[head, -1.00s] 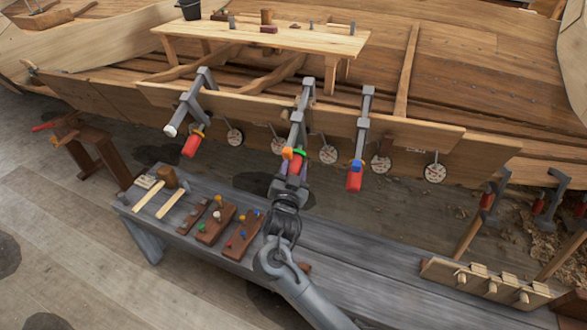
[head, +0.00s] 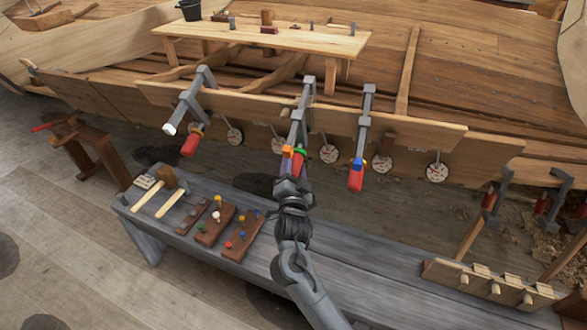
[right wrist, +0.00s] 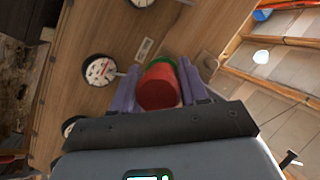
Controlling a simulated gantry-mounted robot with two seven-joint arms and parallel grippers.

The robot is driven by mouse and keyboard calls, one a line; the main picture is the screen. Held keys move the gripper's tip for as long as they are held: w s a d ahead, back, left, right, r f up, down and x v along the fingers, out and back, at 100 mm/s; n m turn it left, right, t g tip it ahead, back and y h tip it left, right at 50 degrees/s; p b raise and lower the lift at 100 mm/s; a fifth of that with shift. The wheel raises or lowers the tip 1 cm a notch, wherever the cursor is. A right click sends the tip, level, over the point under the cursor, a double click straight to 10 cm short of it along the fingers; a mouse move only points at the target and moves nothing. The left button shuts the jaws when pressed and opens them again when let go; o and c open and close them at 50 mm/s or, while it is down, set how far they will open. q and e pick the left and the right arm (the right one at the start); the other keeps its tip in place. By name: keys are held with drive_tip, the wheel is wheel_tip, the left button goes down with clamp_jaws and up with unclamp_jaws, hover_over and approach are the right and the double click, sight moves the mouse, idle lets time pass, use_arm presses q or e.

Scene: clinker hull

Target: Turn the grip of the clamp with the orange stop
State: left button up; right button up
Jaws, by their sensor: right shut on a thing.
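The middle clamp (head: 298,124) grips the hull plank. It carries an orange stop (head: 288,150), a green collar (head: 302,151) and a red grip (head: 297,161). My right gripper (head: 294,168) reaches it from below. In the right wrist view its purple fingers stand on either side of the red grip (right wrist: 157,89), shut on it, with the green collar (right wrist: 166,62) just beyond. The orange stop cannot be clearly made out in that view. My left gripper is not in view.
Another clamp (head: 190,105) with a red grip stands to the left, and one with a blue stop (head: 365,122) to the right. Round dials (head: 328,153) hang along the plank. A grey bench (head: 350,262) with tools and pegged blocks lies below.

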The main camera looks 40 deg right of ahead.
drive_tip(key=o, duration=1)
drive_tip(key=shift+d, duration=0.1)
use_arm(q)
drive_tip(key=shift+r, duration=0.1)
